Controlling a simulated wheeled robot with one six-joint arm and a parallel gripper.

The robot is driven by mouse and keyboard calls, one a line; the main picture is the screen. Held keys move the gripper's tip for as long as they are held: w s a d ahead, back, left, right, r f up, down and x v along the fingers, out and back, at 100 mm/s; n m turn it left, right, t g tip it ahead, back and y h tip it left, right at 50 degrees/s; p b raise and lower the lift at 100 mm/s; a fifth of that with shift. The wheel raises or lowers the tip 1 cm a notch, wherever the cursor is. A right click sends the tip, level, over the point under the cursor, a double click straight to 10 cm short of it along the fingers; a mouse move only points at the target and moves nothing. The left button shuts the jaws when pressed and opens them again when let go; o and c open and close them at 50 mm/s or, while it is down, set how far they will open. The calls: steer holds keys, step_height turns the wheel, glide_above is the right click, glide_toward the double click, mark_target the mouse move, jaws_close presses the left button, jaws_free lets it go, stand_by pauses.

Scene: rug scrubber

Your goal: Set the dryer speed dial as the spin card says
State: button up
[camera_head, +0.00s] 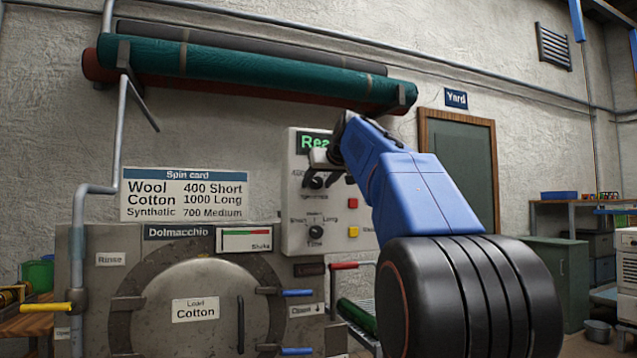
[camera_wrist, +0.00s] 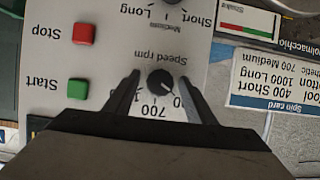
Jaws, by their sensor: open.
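The spin card (camera_head: 184,194) reads Wool 400 Short, Cotton 1000 Long, Synthetic 700 Medium. The load label (camera_head: 195,310) on the drum door reads Cotton. The speed dial (camera_head: 316,183) is the upper dark knob on the panel; in the wrist view, which is upside down, the dial (camera_wrist: 160,81) sits under "Speed rpm". Its pale mark seems to point toward the 400 side, away from 1000. My gripper (camera_head: 318,160) is open at the panel, its fingertips (camera_wrist: 160,77) on either side of the dial. Contact cannot be told; one finger partly covers the 1000 figure.
The time dial (camera_head: 315,233) is below the speed dial. A red Stop button (camera_wrist: 82,33) and green Start button (camera_wrist: 77,88) are beside the dials. A green display (camera_head: 314,143), partly hidden by my arm, tops the panel. Blue door latches (camera_head: 296,293) stick out below.

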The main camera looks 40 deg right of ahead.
steer(key=c, duration=1)
